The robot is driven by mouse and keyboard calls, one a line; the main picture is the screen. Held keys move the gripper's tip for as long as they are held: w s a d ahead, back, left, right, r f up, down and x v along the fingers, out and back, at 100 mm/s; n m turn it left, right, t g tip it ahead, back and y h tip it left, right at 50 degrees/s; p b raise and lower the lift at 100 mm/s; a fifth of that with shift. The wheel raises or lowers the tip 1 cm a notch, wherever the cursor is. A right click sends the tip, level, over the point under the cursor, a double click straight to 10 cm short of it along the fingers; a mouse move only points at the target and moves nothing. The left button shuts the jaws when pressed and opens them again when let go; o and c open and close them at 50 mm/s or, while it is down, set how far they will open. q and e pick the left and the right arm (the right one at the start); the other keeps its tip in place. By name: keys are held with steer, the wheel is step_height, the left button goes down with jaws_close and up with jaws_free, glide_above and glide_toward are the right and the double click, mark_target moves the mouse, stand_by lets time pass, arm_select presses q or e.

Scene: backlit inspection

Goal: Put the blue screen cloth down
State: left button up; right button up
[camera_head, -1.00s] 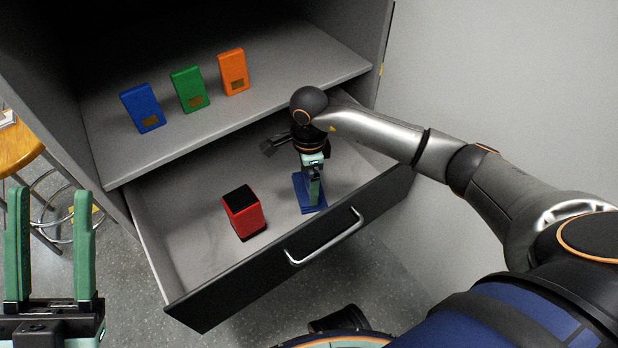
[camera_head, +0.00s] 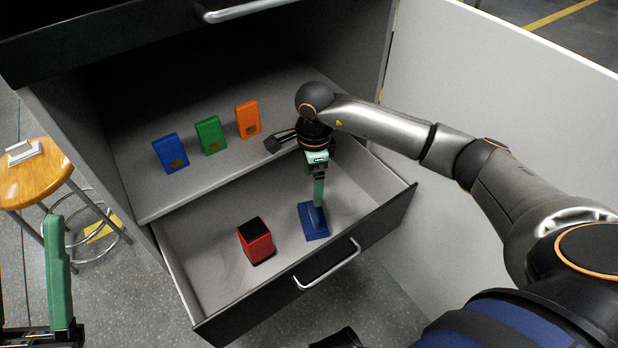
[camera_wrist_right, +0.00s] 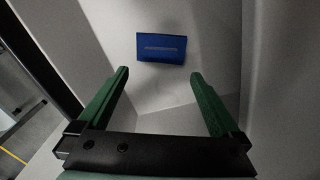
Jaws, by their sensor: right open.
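A red block with a black top (camera_head: 255,241) lies in the drawer, left of the cloth. Blue (camera_head: 170,153), green (camera_head: 210,135) and orange (camera_head: 247,119) cases stand on the shelf behind. A wooden stool (camera_head: 35,178) is at the left. The drawer has a front handle (camera_head: 328,264).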

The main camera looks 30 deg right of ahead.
steer(key=s+a+r+m+g+y, duration=0.1)
steer(key=s+a+r+g+y, duration=0.1)
steer(key=s+a+y, duration=0.7)
steer(key=s+a+r+g+y, duration=0.15)
steer(key=s+a, duration=0.35)
steer(key=a, duration=0.8)
steer(key=s+a+r+m+y, duration=0.2)
steer(key=s+a+r+y, duration=0.15)
steer(key=r, duration=0.25)
steer(key=s+a+r+m+y, duration=0.2)
steer(key=r+y, duration=0.2)
steer(key=r, duration=0.2)
steer(key=d+r+m+t+y, duration=0.4)
steer(key=r+m+t+y, duration=0.15)
steer(key=r+m, duration=0.35)
steer(key=w+d+r+m+t+h, duration=0.1)
steer(key=d+r+m+t+h, duration=0.2)
steer(key=m+t, duration=0.7)
steer(key=w+d+r+m+t+h, duration=0.2)
steer(key=d+m+t+h, duration=0.3)
steer(key=m, duration=0.9)
steer(key=d+r+t, duration=0.1)
steer(key=d+t, duration=0.2)
steer(key=t, duration=0.2)
steer(key=shift+r+m, duration=0.15)
steer(key=shift+m, duration=0.15)
steer(key=shift+d+h, duration=0.15)
steer(key=shift+h, duration=0.1)
